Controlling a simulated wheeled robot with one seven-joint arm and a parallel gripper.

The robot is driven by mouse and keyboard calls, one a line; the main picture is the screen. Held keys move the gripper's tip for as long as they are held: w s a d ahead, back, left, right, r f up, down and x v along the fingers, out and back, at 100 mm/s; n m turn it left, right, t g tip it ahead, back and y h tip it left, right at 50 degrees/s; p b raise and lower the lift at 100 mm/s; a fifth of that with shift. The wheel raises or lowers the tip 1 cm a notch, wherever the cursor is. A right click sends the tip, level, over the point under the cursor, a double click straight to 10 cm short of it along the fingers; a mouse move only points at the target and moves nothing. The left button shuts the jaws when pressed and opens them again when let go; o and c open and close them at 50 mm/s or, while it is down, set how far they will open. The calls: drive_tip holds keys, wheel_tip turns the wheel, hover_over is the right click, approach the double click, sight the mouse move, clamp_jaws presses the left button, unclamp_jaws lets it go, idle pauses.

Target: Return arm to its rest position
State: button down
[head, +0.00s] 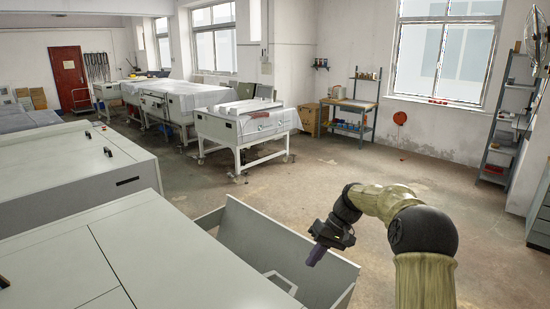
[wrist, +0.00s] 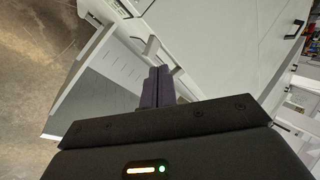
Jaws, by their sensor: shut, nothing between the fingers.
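My gripper (head: 316,255) is at the end of my arm in the lower right of the head view, pointing down and left. It is above the open grey bin-like compartment (head: 240,232) on the side of the nearest machine. In the wrist view the two purple fingers (wrist: 157,86) are side by side and closed, with nothing between them. The compartment's inside and wall (wrist: 100,92) show beyond the fingers. The fingers appear apart from it.
The large grey machine (head: 150,262) fills the lower left. More white machines (head: 245,125) stand further back. A shelf rack (head: 502,125) stands at the right wall. The concrete floor (head: 330,170) in the middle is clear.

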drive_tip(key=s+d+f+m+t+h, duration=0.1)
drive_tip(key=s+t+h, duration=0.1)
drive_tip(key=s, duration=1.1)
drive_tip(key=s+d+f+m+t+h, duration=0.2)
drive_tip(key=s+h, duration=0.2)
drive_tip(key=s, duration=0.9)
drive_tip(key=shift+s+d+t, duration=0.15)
drive_tip(key=shift+s+t, duration=0.1)
drive_tip(key=shift+t, duration=0.15)
